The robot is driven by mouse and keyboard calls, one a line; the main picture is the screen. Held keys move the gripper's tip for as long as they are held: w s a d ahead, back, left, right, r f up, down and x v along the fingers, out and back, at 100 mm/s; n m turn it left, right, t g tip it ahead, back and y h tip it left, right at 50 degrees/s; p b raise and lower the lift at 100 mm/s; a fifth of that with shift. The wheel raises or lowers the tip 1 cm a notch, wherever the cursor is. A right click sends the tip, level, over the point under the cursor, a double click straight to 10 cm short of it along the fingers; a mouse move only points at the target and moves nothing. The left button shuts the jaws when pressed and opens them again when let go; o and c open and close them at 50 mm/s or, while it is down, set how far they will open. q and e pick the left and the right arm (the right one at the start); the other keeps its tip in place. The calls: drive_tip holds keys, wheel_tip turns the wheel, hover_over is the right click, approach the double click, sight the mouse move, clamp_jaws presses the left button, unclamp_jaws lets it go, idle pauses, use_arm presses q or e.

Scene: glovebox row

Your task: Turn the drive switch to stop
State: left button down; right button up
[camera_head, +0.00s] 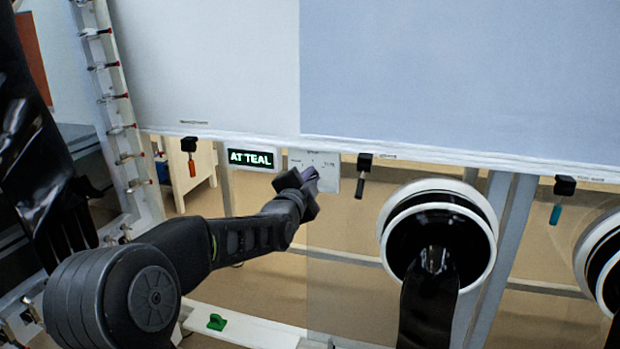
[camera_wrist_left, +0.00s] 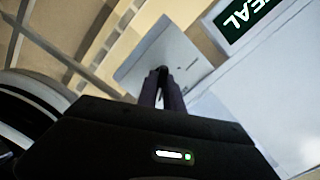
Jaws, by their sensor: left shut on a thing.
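The drive switch sits on a pale plate (camera_head: 326,163) below the white panel, just right of a display (camera_head: 251,158) reading "AT TEAL". My left gripper (camera_head: 309,178) is at this plate, in front of its lower left part, and hides the switch knob. In the left wrist view the two fingers (camera_wrist_left: 162,80) are close together on a small dark knob in front of the plate (camera_wrist_left: 170,55). The gripper is shut on it. The knob's setting cannot be read. My right gripper is not in view.
Small hanging handles, orange (camera_head: 192,167), black (camera_head: 360,188) and teal (camera_head: 556,214), hang along the panel's lower edge. A round white-rimmed glove port (camera_head: 478,205) with a black glove is to the right. A green object (camera_head: 217,322) lies on the lower white ledge.

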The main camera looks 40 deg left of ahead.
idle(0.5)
use_arm(q)
drive_tip(key=shift+f+n+b, duration=0.1)
drive_tip(key=shift+n+b, duration=0.95)
drive_tip(key=shift+n, duration=0.45)
drive_tip(key=shift+n+b, duration=0.85)
drive_tip(key=shift+n, duration=0.65)
drive_tip(key=c, duration=1.5)
unclamp_jaws()
drive_tip(key=shift+r, duration=0.2)
drive_tip(key=shift+s, duration=0.1)
